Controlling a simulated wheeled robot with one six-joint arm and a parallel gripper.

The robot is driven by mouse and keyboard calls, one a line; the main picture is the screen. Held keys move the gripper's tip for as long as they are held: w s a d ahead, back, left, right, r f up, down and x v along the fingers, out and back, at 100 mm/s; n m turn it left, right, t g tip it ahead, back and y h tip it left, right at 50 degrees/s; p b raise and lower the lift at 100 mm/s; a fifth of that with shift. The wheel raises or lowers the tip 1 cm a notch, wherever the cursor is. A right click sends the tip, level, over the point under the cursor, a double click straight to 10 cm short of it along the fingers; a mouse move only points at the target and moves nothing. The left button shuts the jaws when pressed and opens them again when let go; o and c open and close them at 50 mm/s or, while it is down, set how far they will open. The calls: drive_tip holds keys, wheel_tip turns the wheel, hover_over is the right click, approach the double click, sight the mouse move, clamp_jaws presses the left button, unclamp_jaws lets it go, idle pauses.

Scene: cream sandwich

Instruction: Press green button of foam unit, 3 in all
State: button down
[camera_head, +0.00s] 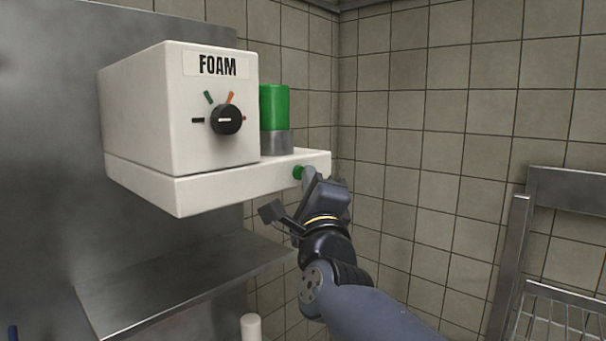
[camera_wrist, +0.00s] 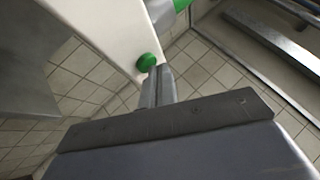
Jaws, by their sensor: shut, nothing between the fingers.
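The white foam unit (camera_head: 150,110) is mounted on the wall panel, with a FOAM label, a black dial and a green-and-grey cylinder (camera_head: 274,108) on its ledge. The green button (camera_head: 298,172) is on the front edge of that ledge, near its right end. It also shows in the wrist view (camera_wrist: 146,62). My gripper (camera_head: 309,175) is shut and empty. Its fingertips are right beside the button, at its lower right in both views. I cannot tell whether they touch it. The dial's pale mark (camera_head: 226,120) lies roughly level.
A steel shelf (camera_head: 180,285) runs below the unit. A white cylindrical object (camera_head: 251,328) stands under it at the bottom. A metal rack (camera_head: 560,300) is at the right. The tiled wall (camera_head: 430,130) is behind, with open space between unit and rack.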

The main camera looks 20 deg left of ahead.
drive_tip(key=shift+d, duration=0.15)
drive_tip(key=shift+s+d+b, duration=0.3)
drive_tip(key=shift+d+b, duration=0.35)
drive_tip(key=shift+b, duration=0.1)
drive_tip(key=d+b, duration=0.1)
drive_tip(key=s+d+b, duration=0.1)
drive_tip(key=d, duration=0.1)
drive_tip(key=s+d+b, duration=0.1)
drive_tip(key=shift+d+b, duration=0.3)
drive_tip(key=shift+b, duration=0.05)
drive_tip(key=shift+a, duration=0.15)
idle(0.5)
